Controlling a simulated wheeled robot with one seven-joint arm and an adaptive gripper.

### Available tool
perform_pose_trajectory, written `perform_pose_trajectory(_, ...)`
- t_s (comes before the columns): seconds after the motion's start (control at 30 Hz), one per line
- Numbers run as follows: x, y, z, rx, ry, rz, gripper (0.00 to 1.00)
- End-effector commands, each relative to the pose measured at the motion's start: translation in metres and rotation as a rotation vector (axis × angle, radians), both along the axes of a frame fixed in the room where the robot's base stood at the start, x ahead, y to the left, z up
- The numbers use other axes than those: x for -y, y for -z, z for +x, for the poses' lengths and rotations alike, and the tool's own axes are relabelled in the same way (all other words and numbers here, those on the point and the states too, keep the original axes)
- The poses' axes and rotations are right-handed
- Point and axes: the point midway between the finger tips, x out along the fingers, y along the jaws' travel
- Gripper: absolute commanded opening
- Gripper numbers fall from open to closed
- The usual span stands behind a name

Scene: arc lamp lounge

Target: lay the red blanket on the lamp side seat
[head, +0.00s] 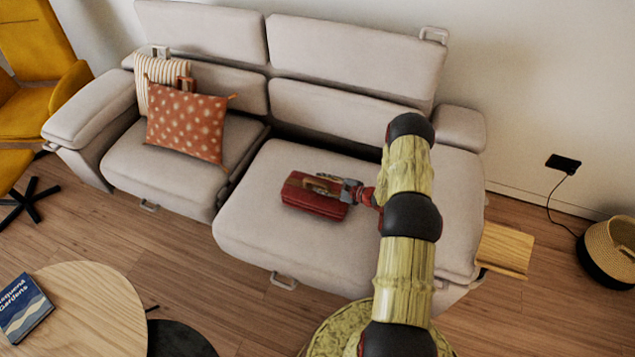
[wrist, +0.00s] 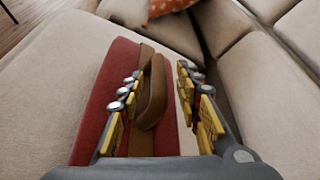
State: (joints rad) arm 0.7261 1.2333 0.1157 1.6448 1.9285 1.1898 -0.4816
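The red blanket (head: 312,200), a folded bundle with a brown strap and raised handle loop (wrist: 152,95), lies on the right seat (head: 265,235) of the beige sofa. In the wrist view the blanket (wrist: 97,105) fills the left and middle, resting on the seat cushion. My gripper (head: 328,184) is low over the blanket. In the wrist view its fingers (wrist: 160,82) are apart, one on each side of the handle loop, with a gap showing on the right side. The lamp is not in view.
A rust dotted cushion (head: 187,122) and a striped cushion (head: 145,70) occupy the left seat. A round wooden table (head: 85,305) with a blue book (head: 24,306) stands front left. A small wooden side surface (head: 506,250) and a woven basket (head: 610,250) are at right.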

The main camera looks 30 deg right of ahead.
Motion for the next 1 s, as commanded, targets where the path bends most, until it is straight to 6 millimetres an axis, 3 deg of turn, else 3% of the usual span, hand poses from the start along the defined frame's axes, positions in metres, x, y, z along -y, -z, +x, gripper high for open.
perform_pose_trajectory(0.2,0.020,-0.018,-0.041,-0.001,0.004,0.002,0.34)
perform_pose_trajectory(0.4,0.033,-0.027,-0.068,-0.001,0.002,0.002,0.34)
perform_pose_trajectory(0.57,0.037,-0.031,-0.079,0.000,-0.001,0.000,0.34)
perform_pose_trajectory(0.67,0.031,-0.044,-0.076,0.005,-0.031,-0.011,0.34)
perform_pose_trajectory(0.77,0.014,-0.077,-0.066,0.014,-0.112,-0.044,0.34)
perform_pose_trajectory(1.0,-0.067,-0.189,-0.056,0.023,-0.425,-0.182,0.34)
